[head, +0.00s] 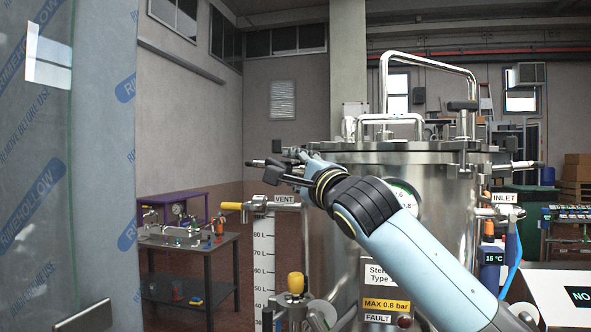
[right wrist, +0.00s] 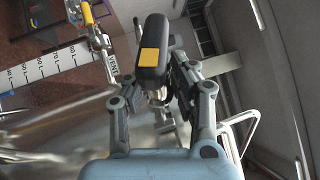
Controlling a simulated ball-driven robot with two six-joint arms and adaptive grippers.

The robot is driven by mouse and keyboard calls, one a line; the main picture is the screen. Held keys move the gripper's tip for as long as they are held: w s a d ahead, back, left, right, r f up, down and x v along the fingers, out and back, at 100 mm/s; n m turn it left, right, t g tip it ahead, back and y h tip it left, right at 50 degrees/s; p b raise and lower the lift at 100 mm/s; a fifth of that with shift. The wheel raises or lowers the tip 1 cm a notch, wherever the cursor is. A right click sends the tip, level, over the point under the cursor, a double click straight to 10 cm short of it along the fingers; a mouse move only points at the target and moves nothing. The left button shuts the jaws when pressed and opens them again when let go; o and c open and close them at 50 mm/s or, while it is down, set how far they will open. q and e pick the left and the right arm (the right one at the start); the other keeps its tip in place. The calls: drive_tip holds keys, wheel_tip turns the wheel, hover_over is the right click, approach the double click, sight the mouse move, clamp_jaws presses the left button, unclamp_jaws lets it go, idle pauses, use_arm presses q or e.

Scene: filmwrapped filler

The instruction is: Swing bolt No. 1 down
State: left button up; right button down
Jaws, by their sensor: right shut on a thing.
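A steel vessel (head: 335,225) with a flat lid (head: 400,147) stands in the middle of the head view. My right gripper (head: 290,173) is at the left edge of the lid. In the right wrist view, my right gripper (right wrist: 156,92) is shut on a black bolt handle (right wrist: 152,58) with a yellow patch, its fingers on either side. The gripper hides most of the bolt below the handle, and no number is readable. Another black-handled bolt (head: 462,106) stands upright at the lid's right side. My left gripper is not in view.
A yellow-handled VENT valve (head: 232,206) sticks out just below my right gripper. A tall lid handle (head: 430,59) rises above the vessel. A film-wrapped panel (head: 65,170) fills the left side. A dark workbench (head: 190,255) stands behind at left.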

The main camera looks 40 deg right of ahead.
drive_tip(key=shift+f, duration=0.3)
drive_tip(key=shift+r+m+g, duration=0.3)
drive_tip(key=shift+r+m, duration=0.15)
drive_tip(key=shift+m, duration=0.35)
drive_tip(key=c, duration=1.1)
unclamp_jaws()
drive_tip(key=shift+r, duration=0.1)
drive_tip(key=shift+s, duration=0.1)
drive_tip(key=v, duration=1.1)
drive_tip(key=shift+s, duration=0.35)
drive_tip(key=shift+a, duration=0.1)
